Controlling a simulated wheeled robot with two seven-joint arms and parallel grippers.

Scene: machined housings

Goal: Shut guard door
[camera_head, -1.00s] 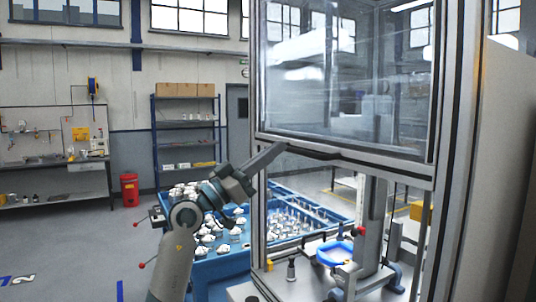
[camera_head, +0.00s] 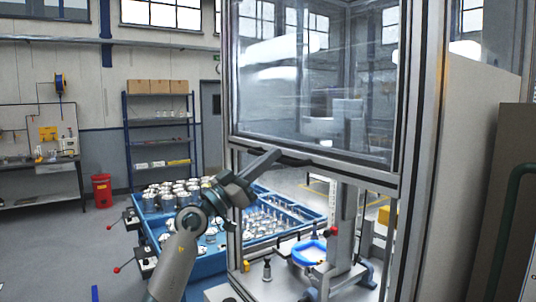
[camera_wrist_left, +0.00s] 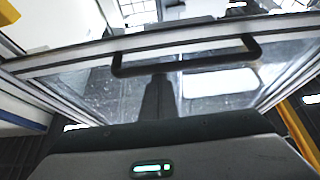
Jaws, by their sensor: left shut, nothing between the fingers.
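The guard door (camera_head: 315,75) is a clear panel in a grey metal frame. It is raised, and the space below its lower rail is open. A dark bar handle (camera_head: 290,160) runs along the lower rail; it also shows in the left wrist view (camera_wrist_left: 186,48), above my gripper. My left gripper (camera_head: 274,156) is shut and empty, close to the left end of the handle. I cannot tell whether it touches the handle. In the left wrist view the fingers point up toward the glass. My right gripper is not in view.
Inside the machine, below the door, stand a blue ring-shaped part (camera_head: 308,253) and a grey fixture column (camera_head: 345,240). A blue table (camera_head: 205,262) with several metal housings stands behind my left arm. A tall grey cabinet side (camera_head: 480,180) is at the right.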

